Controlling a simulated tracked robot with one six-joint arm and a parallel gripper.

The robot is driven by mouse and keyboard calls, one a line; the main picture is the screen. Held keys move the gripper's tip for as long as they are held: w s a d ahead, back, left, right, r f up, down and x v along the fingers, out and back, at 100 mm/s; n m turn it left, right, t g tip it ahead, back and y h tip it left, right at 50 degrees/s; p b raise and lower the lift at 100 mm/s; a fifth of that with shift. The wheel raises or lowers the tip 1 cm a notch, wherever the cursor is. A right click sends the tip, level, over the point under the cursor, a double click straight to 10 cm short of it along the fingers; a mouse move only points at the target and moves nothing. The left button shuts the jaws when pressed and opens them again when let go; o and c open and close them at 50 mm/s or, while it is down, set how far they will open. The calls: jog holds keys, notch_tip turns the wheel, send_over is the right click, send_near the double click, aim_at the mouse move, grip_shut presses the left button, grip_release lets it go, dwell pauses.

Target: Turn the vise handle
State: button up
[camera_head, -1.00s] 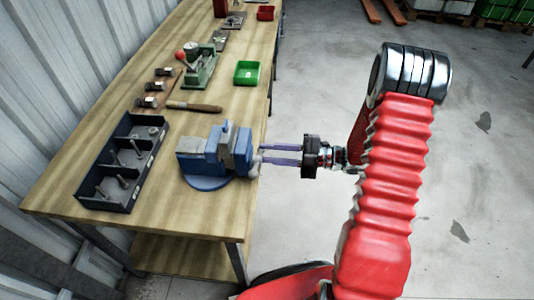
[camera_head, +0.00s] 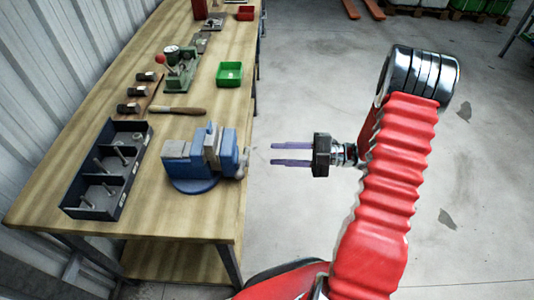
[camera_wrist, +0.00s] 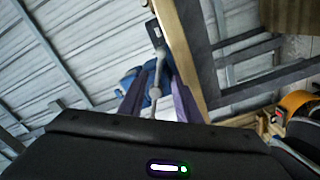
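A blue vise (camera_head: 205,158) with grey jaws sits on the right edge of the wooden workbench in the head view. Its light grey handle (camera_head: 243,163) is at the vise's right end, small in this view. My gripper (camera_head: 273,154) is level with it to the right, past the bench edge, its two purple fingers open and empty. A gap shows between fingertips and handle. In the wrist view the handle (camera_wrist: 157,78) is a thin bar with rounded knobs, seen between my two fingers (camera_wrist: 158,98). The blue vise body (camera_wrist: 132,78) shows behind, partly hidden.
A dark divided tray (camera_head: 68,206) with upright pegs lies left of the vise. A wooden-handled tool (camera_head: 178,110), a green bin (camera_head: 229,74) and a green device with a red knob (camera_head: 180,70) are farther back.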

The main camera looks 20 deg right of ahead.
jog(key=v, duration=0.6)
dwell(0.5)
